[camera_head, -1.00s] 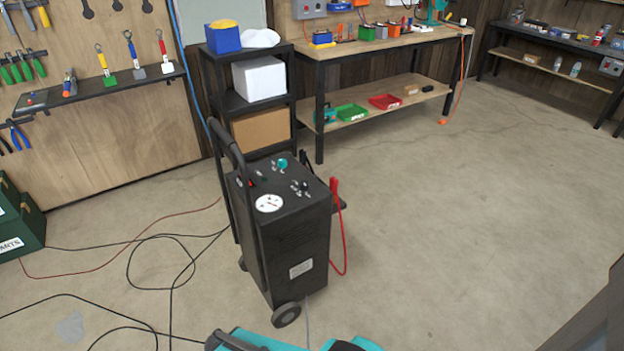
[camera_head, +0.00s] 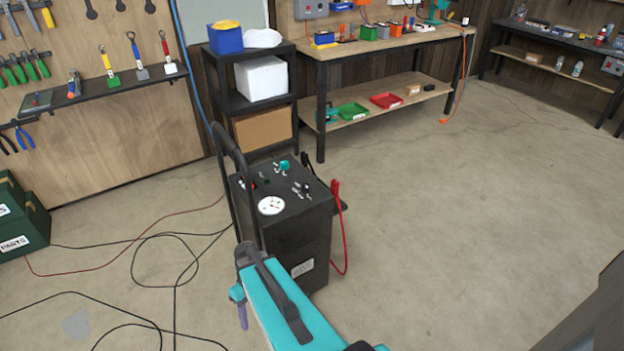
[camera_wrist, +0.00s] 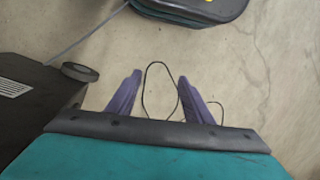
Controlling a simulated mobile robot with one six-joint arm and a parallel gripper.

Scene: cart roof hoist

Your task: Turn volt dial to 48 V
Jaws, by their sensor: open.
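The black wheeled charger cart (camera_head: 297,235) stands on the floor in the middle of the head view. Its top panel carries a white round gauge (camera_head: 271,205), a teal knob (camera_head: 284,166) and several small dark and silver controls (camera_head: 302,189). I cannot tell which control is the volt dial, and no markings are readable. In the head view my teal arm covers the cart's lower front.
A red cable (camera_head: 340,230) hangs from the cart's right side. The cart's handle (camera_head: 232,150) rises at its left. A black shelf (camera_head: 207,110) stands close behind. Black cables (camera_head: 165,265) lie on the floor at left. The floor at right is open.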

